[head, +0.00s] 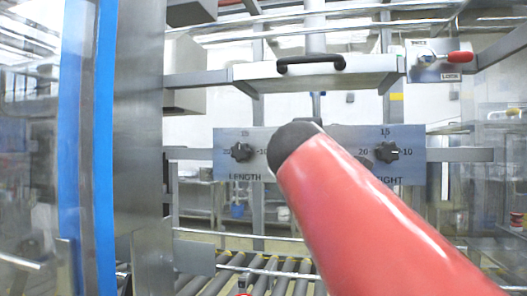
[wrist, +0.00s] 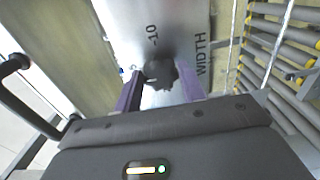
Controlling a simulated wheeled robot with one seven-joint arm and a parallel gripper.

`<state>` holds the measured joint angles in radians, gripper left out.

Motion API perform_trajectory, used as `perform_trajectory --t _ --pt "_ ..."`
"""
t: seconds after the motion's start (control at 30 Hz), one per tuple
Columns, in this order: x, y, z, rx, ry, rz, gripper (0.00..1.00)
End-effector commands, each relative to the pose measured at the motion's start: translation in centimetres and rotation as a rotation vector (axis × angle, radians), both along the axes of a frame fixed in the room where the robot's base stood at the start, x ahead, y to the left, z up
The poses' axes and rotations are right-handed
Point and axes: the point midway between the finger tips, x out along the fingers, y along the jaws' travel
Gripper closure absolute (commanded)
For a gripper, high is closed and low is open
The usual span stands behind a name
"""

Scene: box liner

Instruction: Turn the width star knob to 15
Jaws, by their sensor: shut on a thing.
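The width star knob (wrist: 160,73) is dark and lobed. In the wrist view it sits on a grey panel (wrist: 130,25) beside the word WIDTH, with a "10" mark above it in the picture. My gripper (wrist: 160,82) has its purple fingers on either side of the knob and is shut on it. The knob's pointer and the 15 mark of this dial cannot be made out. In the head view my red arm covers the width knob and the gripper.
In the head view, the length knob (head: 241,152) is left of my arm and the height knob (head: 386,152) right of it. A handled cover (head: 316,73) is above, a red lever (head: 460,57) upper right, and conveyor rollers (head: 262,275) below.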

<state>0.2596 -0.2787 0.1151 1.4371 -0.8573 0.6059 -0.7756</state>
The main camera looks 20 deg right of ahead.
Motion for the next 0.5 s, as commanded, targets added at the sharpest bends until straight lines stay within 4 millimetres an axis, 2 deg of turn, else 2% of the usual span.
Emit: perform_trajectory --t 0.33,0.37,0.5 --pt "0.04 0.04 -0.05 -0.002 0.001 0.001 0.82" --pt "0.04 0.04 -0.05 0.0 0.001 0.001 0.56" --pt "0.03 0.03 -0.04 -0.001 0.001 0.001 0.38"
